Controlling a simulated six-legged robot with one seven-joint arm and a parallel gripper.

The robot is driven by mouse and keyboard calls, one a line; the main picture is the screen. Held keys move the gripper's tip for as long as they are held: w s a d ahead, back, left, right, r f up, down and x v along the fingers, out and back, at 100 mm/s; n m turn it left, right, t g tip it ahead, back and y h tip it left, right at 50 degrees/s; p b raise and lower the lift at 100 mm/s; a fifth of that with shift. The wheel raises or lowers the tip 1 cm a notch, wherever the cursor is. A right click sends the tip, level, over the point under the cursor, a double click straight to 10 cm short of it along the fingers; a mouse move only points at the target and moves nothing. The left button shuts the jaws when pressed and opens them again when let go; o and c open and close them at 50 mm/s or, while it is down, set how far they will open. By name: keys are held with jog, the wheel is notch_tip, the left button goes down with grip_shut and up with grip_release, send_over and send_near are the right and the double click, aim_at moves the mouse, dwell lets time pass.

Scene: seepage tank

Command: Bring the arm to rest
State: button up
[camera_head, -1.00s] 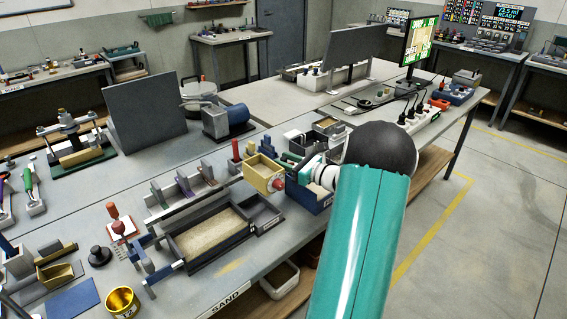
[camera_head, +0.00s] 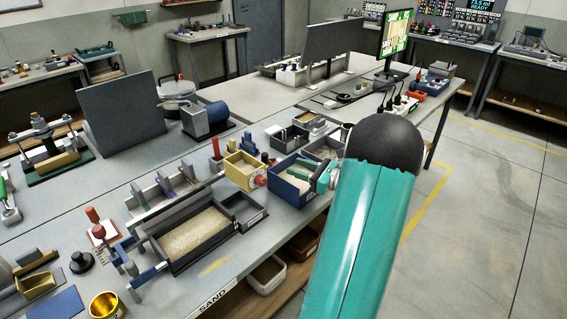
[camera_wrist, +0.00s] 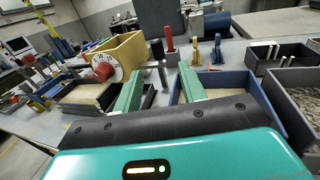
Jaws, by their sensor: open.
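My teal arm (camera_head: 362,240) with its black rounded joint (camera_head: 384,146) rises at the right of the head view and hides most of my wrist. A green part of my gripper (camera_head: 327,178) shows just left of the arm, over or beside the blue bin (camera_head: 293,190); I cannot tell the gap. In the wrist view my gripper (camera_wrist: 160,72) has two green fingers spread wide apart with nothing between them. A yellow box (camera_wrist: 118,50) with a red knob (camera_wrist: 103,70) stands beyond the left finger. The blue bin (camera_wrist: 262,115) lies under and right of the right finger.
A sand tray (camera_head: 152,246) and a tuning-fork-like rack of small parts (camera_head: 170,190) stand left of the bins. A gold cup (camera_head: 106,304) is at the front left. A grey panel (camera_head: 122,112) and a monitor (camera_head: 395,34) stand farther back. The floor (camera_head: 490,210) at right is clear.

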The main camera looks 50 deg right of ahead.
jog(key=shift+s+d, duration=0.2)
jog(key=shift+s, duration=0.85)
